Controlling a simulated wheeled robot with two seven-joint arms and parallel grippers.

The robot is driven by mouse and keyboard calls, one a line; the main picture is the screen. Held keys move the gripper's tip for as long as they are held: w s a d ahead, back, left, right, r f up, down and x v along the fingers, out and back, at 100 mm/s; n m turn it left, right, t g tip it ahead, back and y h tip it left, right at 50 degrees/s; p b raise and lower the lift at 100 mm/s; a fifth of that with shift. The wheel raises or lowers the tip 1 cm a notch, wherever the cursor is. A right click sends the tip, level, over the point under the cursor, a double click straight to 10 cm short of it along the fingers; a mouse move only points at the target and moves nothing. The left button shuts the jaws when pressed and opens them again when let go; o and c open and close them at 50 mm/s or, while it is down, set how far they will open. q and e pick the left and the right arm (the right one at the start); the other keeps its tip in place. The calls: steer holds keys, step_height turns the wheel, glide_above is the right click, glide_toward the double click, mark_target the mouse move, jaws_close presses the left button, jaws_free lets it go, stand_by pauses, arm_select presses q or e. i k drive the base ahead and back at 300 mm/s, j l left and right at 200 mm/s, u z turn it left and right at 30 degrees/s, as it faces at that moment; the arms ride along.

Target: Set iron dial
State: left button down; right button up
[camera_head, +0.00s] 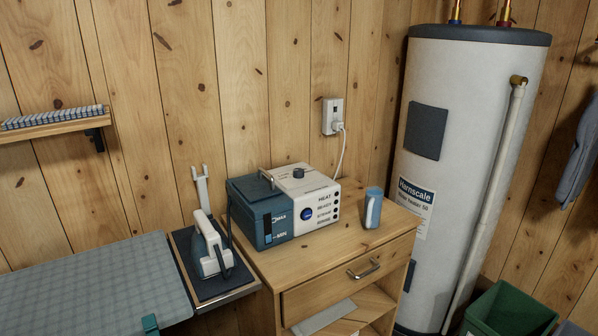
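A steam station (318,207) with a blue water tank (262,212) on its left and a white body stands on the wooden cabinet. A dark round dial (299,173) sits on the white top of the station; its setting is too small to read. The front carries the word HEAT, a round blue button (306,214) and several small labelled marks. The iron (209,246), white and dark, stands on a dark rest pad (199,283) left of the cabinet. Neither of my grippers is in view.
A blue and white object (373,208) stands on the cabinet (345,257) right of the station. A white cord runs to a wall outlet (333,116). A grey ironing board (90,290) is at left. A water heater (450,150) and green bin (510,311) are at right.

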mark_target(297, 173)
steer(key=i+l+z, duration=0.3)
steer(key=l, duration=0.25)
steer(key=i+l+z, duration=0.25)
steer(key=i+l, duration=0.1)
steer(key=l, duration=0.15)
